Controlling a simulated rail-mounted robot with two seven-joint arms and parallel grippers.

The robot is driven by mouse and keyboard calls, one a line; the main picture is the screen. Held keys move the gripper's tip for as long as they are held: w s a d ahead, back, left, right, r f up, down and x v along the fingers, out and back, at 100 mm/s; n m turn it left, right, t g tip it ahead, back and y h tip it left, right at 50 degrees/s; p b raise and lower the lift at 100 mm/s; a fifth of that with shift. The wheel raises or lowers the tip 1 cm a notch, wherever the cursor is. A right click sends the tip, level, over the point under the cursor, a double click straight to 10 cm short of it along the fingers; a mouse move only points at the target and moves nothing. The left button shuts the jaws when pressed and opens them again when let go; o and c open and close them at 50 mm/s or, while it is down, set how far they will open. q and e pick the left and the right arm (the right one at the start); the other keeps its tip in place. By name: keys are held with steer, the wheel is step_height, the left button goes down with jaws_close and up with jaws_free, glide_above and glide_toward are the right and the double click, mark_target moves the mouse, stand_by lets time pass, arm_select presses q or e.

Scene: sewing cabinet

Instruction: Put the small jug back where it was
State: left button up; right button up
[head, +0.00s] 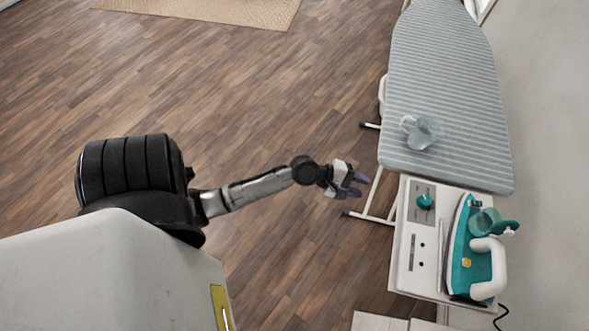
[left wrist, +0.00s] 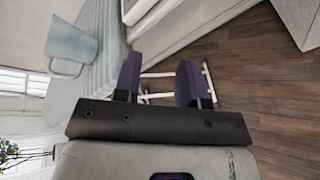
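A small translucent pale-blue jug (head: 426,134) stands on the striped ironing board, towards its near end, with its handle to the left. In the left wrist view the jug (left wrist: 70,45) shows at the upper left, to the left of the fingers and apart from them. My left gripper (head: 357,184) is left of the ironing board, over the floor. Its two dark purple fingers are apart with nothing between them, as the left wrist view (left wrist: 159,75) also shows. My right gripper is not in view.
The grey striped ironing board (head: 440,60) runs away from me along the wall. At its near end a white station (head: 421,273) holds a teal iron (head: 468,255).

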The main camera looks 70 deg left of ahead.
arm_select(q)
steer(key=s+d+f+m+g+y, duration=0.25)
steer(key=s+d+m+g, duration=0.4)
steer(key=s+m, duration=0.65)
steer(key=s+r+m+g+y, duration=0.1)
steer(key=s+m+g+y, duration=0.1)
steer(key=s+m, duration=0.6)
steer(key=shift+s+a+r+m+y, duration=0.2)
steer(key=shift+a+m+y, duration=0.1)
steer(key=shift+y, duration=0.55)
steer(key=shift+g, duration=0.25)
steer(key=shift+o, duration=0.5)
steer(key=shift+w+d, duration=0.1)
